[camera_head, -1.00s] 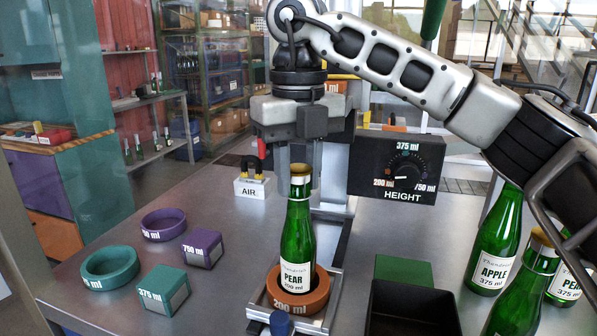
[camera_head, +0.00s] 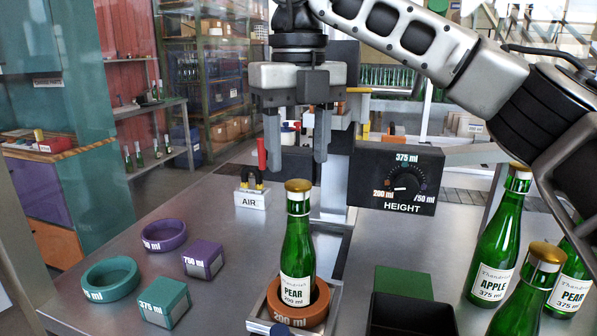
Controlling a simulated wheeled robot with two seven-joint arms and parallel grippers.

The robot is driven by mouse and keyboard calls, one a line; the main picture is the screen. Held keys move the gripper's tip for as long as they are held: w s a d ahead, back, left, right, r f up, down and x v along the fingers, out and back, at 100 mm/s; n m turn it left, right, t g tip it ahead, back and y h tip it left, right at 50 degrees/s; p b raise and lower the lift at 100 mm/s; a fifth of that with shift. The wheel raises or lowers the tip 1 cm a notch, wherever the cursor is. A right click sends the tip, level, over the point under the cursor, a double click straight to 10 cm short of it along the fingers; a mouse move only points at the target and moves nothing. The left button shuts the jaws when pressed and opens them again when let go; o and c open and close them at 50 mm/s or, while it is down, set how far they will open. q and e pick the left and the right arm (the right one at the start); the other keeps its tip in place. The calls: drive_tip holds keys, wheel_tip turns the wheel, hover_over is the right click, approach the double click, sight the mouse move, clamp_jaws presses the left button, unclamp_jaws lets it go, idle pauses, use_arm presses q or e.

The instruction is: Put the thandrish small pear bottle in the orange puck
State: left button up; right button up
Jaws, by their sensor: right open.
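The small green pear bottle (camera_head: 298,245), labelled PEAR 200 ml with a gold cap, stands upright in the orange 200 ml puck (camera_head: 305,312). The puck sits in a metal holder (camera_head: 257,322) at the front of the machine. My right gripper (camera_head: 297,150) points down with its two fingers apart. It is above and behind the bottle's cap, empty and not touching it. My left gripper is not in view.
A teal ring (camera_head: 110,279), purple ring (camera_head: 164,235), teal block (camera_head: 163,303) and purple block (camera_head: 202,254) lie to the left. A black bin (camera_head: 412,318), an apple bottle (camera_head: 497,250) and other bottles stand right. The height dial box (camera_head: 397,180) and air switch (camera_head: 252,198) are behind.

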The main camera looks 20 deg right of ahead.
wheel_tip(320, 180, up, 6)
drive_tip(key=p, duration=0.1)
drive_tip(key=shift+p, duration=0.3)
